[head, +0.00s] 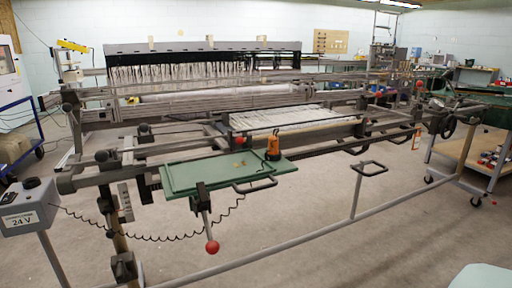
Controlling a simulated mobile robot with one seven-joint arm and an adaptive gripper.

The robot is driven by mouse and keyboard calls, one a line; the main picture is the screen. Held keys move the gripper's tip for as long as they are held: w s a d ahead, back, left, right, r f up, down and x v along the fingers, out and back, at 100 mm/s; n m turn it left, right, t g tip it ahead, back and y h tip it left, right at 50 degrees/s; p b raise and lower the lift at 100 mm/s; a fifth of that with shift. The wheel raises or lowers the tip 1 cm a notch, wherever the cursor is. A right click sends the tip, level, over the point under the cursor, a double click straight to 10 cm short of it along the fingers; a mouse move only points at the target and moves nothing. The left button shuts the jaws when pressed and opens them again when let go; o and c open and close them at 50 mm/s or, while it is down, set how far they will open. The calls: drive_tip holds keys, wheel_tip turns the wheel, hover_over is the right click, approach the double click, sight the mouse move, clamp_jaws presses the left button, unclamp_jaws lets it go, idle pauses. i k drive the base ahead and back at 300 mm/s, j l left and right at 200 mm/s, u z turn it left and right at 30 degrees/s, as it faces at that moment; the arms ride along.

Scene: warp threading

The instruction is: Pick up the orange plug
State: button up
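A small upright orange object (273,148) with a dark base stands near the back right of a flat green tray (195,179). A tiny orange-brown piece (237,165) lies on the tray to its left. Both are too small to tell for sure which is the orange plug. The tray is mounted at the front of a large weaving machine (215,95). My gripper is not in view.
A red-knobbed lever (212,246) and black handles (254,187) stick out below and in front of the tray. A 24 V box (28,205) with a coiled cable stands at left. A long rail (285,240) runs across the front; the floor before it is clear.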

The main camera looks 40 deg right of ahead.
sight(275, 145)
drive_tip(key=l+z, duration=0.2)
drive_tip(key=z, duration=1)
drive_tip(key=i+l, duration=0.15)
drive_tip(key=l, duration=0.25)
drive_tip(key=i+l, duration=0.15)
drive_tip(key=l, duration=0.2)
drive_tip(key=i+l, duration=0.15)
drive_tip(key=l, duration=0.25)
drive_tip(key=i+l, duration=0.5)
drive_tip(key=i, duration=0.2)
